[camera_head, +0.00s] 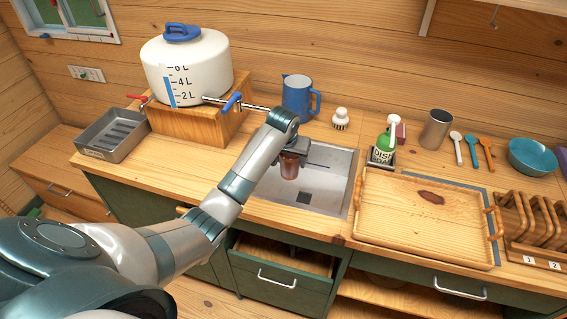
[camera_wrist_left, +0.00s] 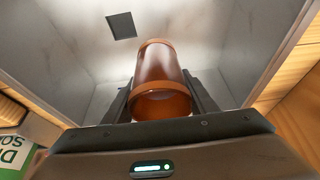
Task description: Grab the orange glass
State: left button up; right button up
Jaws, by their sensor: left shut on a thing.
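The orange glass (camera_head: 289,166) is a translucent brown-orange cup over the sink (camera_head: 335,187) in the head view. In the left wrist view the orange glass (camera_wrist_left: 161,80) lies between the two dark fingers of my left gripper (camera_wrist_left: 162,100), one finger on each side. My left gripper (camera_head: 292,158) is shut on it. The sink's grey walls and dark square drain show behind the glass in the wrist view. I cannot tell whether the glass touches the sink floor. My right gripper is not in view.
A white water tank (camera_head: 187,65) on a wooden stand, with a tap, is left of the sink. A soap bottle (camera_head: 383,147) and wooden tray (camera_head: 425,220) are at right. A drawer (camera_head: 280,270) below stands open.

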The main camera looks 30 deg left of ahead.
pick_arm(q)
jog(key=d+r+b, duration=0.1)
jog(key=d+r, duration=0.2)
jog(key=d, duration=0.2)
jog(key=shift+w+d+r+b, duration=0.25)
jog(key=shift+w+d+b, duration=0.1)
jog(key=shift+w+b, duration=0.1)
